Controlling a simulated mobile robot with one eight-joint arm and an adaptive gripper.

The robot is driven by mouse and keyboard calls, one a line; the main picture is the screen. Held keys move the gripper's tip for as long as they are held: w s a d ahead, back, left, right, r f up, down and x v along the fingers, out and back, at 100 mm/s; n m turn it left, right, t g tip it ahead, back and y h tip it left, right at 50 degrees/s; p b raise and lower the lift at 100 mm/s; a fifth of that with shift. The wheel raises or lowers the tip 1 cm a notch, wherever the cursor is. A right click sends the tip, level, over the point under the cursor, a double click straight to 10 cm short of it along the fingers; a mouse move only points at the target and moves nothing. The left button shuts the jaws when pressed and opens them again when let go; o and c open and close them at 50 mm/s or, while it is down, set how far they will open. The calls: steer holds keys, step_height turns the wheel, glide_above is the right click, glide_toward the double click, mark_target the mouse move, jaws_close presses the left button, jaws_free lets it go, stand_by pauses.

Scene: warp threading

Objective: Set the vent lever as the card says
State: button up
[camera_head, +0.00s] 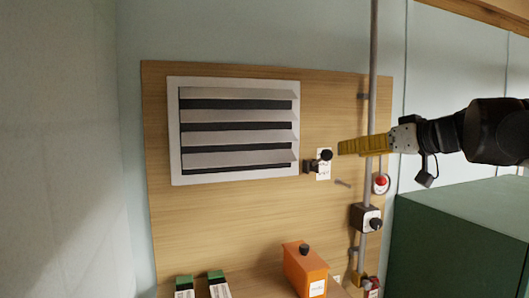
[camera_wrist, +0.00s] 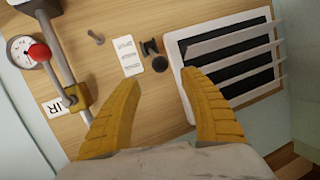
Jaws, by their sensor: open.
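The vent (camera_head: 240,88) is a white frame with tilted slats and dark gaps between them, on a wooden panel. It also shows in the wrist view (camera_wrist: 228,38). Just right of it in the head view is the vent lever, with a black knob (camera_head: 326,155) and a dark bracket (camera_head: 310,166). A white card (camera_head: 322,172) is partly behind the lever; its print is too small to read. My yellow gripper (camera_head: 342,147) is close to the knob in the head view. In the wrist view its open, empty fingers (camera_wrist: 160,79) have the knob (camera_wrist: 160,64) just beyond the tips.
A peg (camera_wrist: 96,37) sticks out near the card. Below stand an orange box (camera_head: 305,272) and two green-topped boxes. A green cabinet (camera_head: 460,235) is at right.

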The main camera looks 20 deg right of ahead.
steer(key=v, duration=0.3)
steer(key=s+a+f+g, duration=0.2)
steer(key=a+f+g, duration=0.1)
steer(key=a+f, duration=0.55)
steer(key=s+a+f+g, duration=0.2)
steer(key=a+f, duration=0.5)
steer(key=f, duration=0.3)
steer(key=s+a+f+m+g+h, duration=0.1)
steer(key=s+a+f, duration=0.1)
steer(key=s+f, duration=0.35)
steer(key=s+a+f+g+h, duration=0.1)
steer(key=s+a+f+h, duration=0.15)
steer(key=f, duration=0.65)
steer(key=s+a+f+m+h, duration=0.15)
steer(key=s+f, duration=0.25)
steer(key=f, duration=0.4)
step_height(320, 180, down, 43)
steer(key=b, duration=4.3)
steer(key=shift+n, duration=0.35)
